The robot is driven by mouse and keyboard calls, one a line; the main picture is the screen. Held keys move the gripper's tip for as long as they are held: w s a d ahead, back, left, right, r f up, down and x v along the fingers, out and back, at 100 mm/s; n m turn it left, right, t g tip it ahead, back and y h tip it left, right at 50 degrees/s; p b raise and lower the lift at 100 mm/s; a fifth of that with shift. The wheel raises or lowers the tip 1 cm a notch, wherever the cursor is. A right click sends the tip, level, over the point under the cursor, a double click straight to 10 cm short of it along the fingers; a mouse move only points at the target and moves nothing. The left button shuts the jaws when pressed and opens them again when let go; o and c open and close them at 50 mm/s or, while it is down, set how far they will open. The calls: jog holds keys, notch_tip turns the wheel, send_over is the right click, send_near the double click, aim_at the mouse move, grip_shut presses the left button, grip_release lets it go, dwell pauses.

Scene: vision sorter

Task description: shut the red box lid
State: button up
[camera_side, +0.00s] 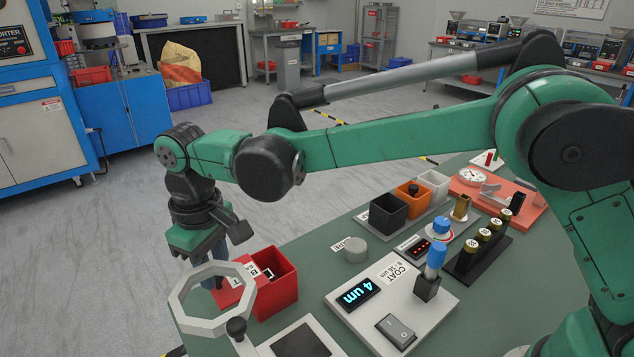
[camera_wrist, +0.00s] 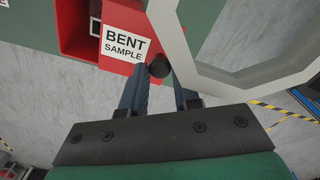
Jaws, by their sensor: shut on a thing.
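The red box (camera_side: 284,292) stands on the left edge of the green table, its opening showing. Its red lid (camera_side: 227,297) is open, lying out on the box's left side. In the wrist view the lid (camera_wrist: 112,52) carries a "BENT SAMPLE" label (camera_wrist: 125,45) and a small black knob (camera_wrist: 158,66); part of the box (camera_wrist: 70,25) shows at upper left. My gripper (camera_wrist: 159,79) has its two fingers on either side of the knob and is shut on it. In the side view my gripper (camera_side: 214,272) is partly hidden behind the ring.
A pale octagonal ring (camera_side: 180,312) stands close in front of the lid and gripper. A grey cylinder (camera_side: 355,249), a coating gauge (camera_side: 440,293), and black (camera_side: 388,213) and orange bins stand to the right. Open floor lies left of the table.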

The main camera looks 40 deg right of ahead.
aim_at(252, 270)
jog(key=shift+d, duration=2.55)
jog(key=o, duration=0.4)
jog(key=shift+r, duration=0.1)
jog(key=shift+r, duration=2.4)
